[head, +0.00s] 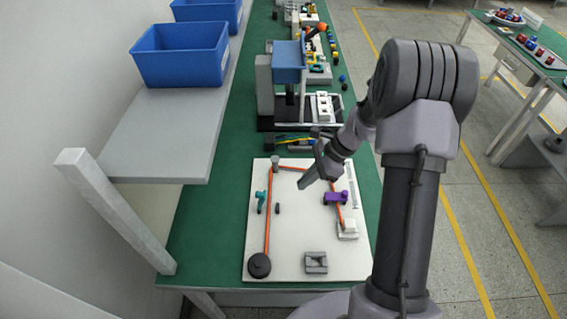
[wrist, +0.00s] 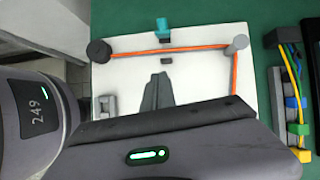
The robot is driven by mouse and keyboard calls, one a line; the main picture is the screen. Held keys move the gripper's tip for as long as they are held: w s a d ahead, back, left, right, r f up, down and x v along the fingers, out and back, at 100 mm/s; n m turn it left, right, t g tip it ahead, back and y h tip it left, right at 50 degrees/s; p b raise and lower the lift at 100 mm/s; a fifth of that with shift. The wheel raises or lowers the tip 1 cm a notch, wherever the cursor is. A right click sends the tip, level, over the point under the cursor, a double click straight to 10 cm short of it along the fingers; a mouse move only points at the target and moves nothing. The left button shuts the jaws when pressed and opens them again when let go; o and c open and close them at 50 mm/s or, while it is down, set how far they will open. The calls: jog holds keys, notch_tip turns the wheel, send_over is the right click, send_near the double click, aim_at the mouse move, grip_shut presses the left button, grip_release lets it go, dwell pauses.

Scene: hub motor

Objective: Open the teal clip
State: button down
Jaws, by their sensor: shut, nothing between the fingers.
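The teal clip (head: 261,201) stands on the white board (head: 300,238), just left of the orange cable (head: 267,225). A small dark block (head: 278,208) sits on the cable's other side. In the wrist view the teal clip (wrist: 162,30) is at the top centre, with the cable (wrist: 190,47) running between it and the dark block (wrist: 166,61). I cannot tell whether the clip is latched. My gripper (head: 303,184) is above the board, right of and apart from the clip. Its fingers (wrist: 158,78) are together and empty in the wrist view.
A purple clip (head: 337,197) is on the cable's right run, near a white block (head: 347,229). A round dark post (head: 259,265) and a grey bracket (head: 316,262) stand at the board's near side. A shelf (head: 155,135) with blue bins (head: 180,54) overhangs at left.

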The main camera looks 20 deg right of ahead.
jog(key=m, duration=0.1)
jog(key=t+b, duration=0.1)
jog(key=b, duration=0.3)
send_near(277, 208)
jog(key=shift+w+a+f, duration=0.2)
jog(key=shift+a+f, duration=0.25)
jog(key=shift+w+a+f, duration=0.2)
jog(key=shift+a+f, duration=0.25)
jog(key=a, duration=0.2)
jog(key=w+a+r, duration=0.1)
jog(key=shift+a+r, duration=0.1)
jog(key=shift+w+a+r, duration=0.15)
jog(key=shift+w+a, duration=0.05)
jog(key=shift+a, duration=0.05)
jog(key=shift+r, duration=0.1)
